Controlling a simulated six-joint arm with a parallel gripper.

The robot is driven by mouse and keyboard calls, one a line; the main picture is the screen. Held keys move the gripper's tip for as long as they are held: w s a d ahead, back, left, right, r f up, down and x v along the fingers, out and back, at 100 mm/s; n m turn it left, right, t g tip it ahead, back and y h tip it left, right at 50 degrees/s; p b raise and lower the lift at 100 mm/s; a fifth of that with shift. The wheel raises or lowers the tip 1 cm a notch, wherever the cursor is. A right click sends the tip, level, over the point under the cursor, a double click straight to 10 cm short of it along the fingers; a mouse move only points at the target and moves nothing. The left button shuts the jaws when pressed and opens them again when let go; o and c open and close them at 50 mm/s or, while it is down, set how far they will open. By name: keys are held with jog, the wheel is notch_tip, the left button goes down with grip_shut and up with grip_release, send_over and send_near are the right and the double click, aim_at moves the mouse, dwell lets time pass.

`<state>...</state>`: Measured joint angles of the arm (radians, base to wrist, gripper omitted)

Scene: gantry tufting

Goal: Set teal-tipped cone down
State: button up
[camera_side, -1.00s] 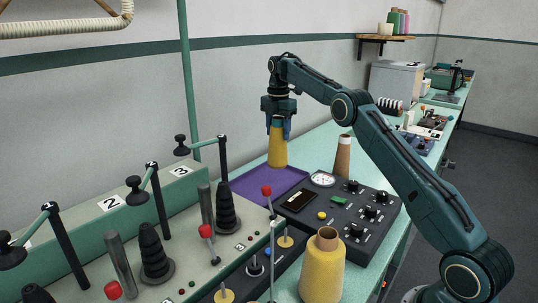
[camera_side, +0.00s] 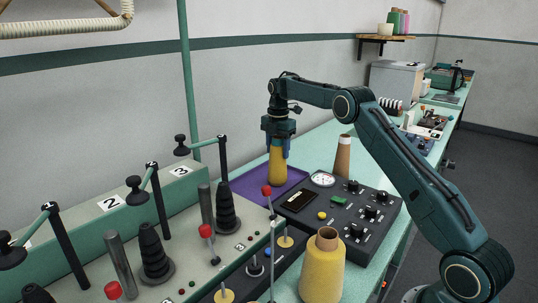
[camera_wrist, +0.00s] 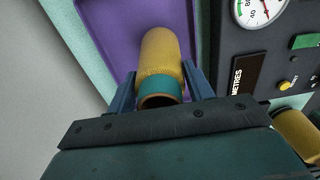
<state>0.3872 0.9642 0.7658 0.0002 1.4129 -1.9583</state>
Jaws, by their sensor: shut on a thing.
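My gripper (camera_side: 278,146) is shut on a yellow cone (camera_side: 278,168), with one finger on each side of its upper part. In the wrist view the yellow cone (camera_wrist: 160,55) shows a teal band at its tip between the fingers (camera_wrist: 160,92). The cone is upright over the purple tray (camera_side: 246,184). Its base looks to be at or very near the tray floor; I cannot tell whether it touches. The tray (camera_wrist: 105,25) also lies behind the cone in the wrist view.
A black control panel (camera_side: 325,222) with a gauge and knobs stands right of the tray. A brown-and-white cone (camera_side: 342,155) stands behind the panel. Another yellow cone (camera_side: 322,270) stands in front. A machine with dark spindles (camera_side: 157,255) and posts is at left.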

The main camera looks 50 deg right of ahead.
jog(key=shift+f, duration=0.45)
jog(key=o, duration=1.1)
jog(key=shift+r, duration=0.15)
jog(key=shift+r, duration=3.8)
